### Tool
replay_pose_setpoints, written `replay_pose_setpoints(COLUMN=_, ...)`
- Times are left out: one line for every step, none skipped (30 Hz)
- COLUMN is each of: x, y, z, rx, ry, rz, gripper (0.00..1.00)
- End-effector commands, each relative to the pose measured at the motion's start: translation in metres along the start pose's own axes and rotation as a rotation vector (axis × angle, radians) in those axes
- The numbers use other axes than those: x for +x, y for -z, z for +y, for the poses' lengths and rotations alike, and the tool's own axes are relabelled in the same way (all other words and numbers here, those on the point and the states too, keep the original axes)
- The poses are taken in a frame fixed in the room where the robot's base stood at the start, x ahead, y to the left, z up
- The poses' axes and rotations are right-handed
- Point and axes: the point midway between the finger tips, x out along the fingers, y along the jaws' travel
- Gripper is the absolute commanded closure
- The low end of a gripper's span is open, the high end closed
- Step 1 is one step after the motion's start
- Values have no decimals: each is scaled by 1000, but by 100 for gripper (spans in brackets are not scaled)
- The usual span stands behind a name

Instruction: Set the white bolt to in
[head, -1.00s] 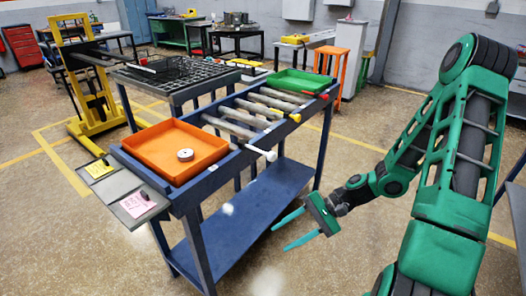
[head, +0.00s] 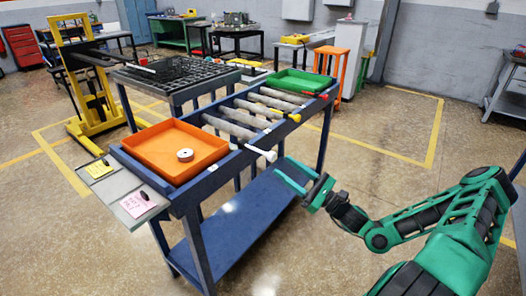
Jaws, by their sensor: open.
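The white bolt (head: 262,152) sticks out from the front rail of the blue roller table (head: 193,199), with its white knob at the outer end. The yellow bolt (head: 294,117) and the red bolt (head: 322,95) sit farther along the same rail. My gripper (head: 282,166) is open and empty, just right of and a little below the white knob in the picture. Its two green fingers point left towards the knob. A gap shows between the fingertips and the knob.
An orange tray (head: 140,168) with a small white ring-shaped piece (head: 185,155) lies at the table's left end, a green tray (head: 300,80) at its far end. Grey rollers (head: 228,126) lie between. A black grate (head: 180,72) stands behind.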

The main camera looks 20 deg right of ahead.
Motion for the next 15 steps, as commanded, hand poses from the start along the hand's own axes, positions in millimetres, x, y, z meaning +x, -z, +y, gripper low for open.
replay_pose_setpoints(x=3, y=0, z=-1, rx=2, ry=4, rz=-2, gripper=55)
replay_pose_setpoints(x=5, y=0, z=-1, rx=3, ry=4, rz=-3, gripper=55)
replay_pose_setpoints(x=9, y=0, z=-1, rx=3, ry=3, rz=-4, gripper=55)
replay_pose_setpoints(x=12, y=-1, z=-1, rx=2, ry=3, rz=-4, gripper=55)
replay_pose_setpoints(x=17, y=-1, z=0, rx=2, ry=2, rz=-4, gripper=55)
replay_pose_setpoints(x=23, y=-1, z=0, rx=2, ry=1, rz=-4, gripper=55)
replay_pose_setpoints(x=28, y=-1, z=0, rx=2, ry=2, rz=-4, gripper=55)
replay_pose_setpoints(x=33, y=-1, z=0, rx=1, ry=1, rz=-4, gripper=55)
replay_pose_setpoints(x=41, y=0, z=0, rx=0, ry=0, rz=-4, gripper=55)
replay_pose_setpoints(x=46, y=0, z=0, rx=0, ry=1, rz=-3, gripper=55)
replay_pose_setpoints(x=52, y=-1, z=0, rx=1, ry=0, rz=-4, gripper=55)
replay_pose_setpoints(x=59, y=0, z=0, rx=1, ry=0, rz=-3, gripper=55)
replay_pose_setpoints(x=64, y=-1, z=0, rx=1, ry=0, rz=-3, gripper=55)
replay_pose_setpoints(x=69, y=0, z=0, rx=1, ry=0, rz=-3, gripper=55)
replay_pose_setpoints(x=76, y=0, z=0, rx=0, ry=0, rz=-2, gripper=55)
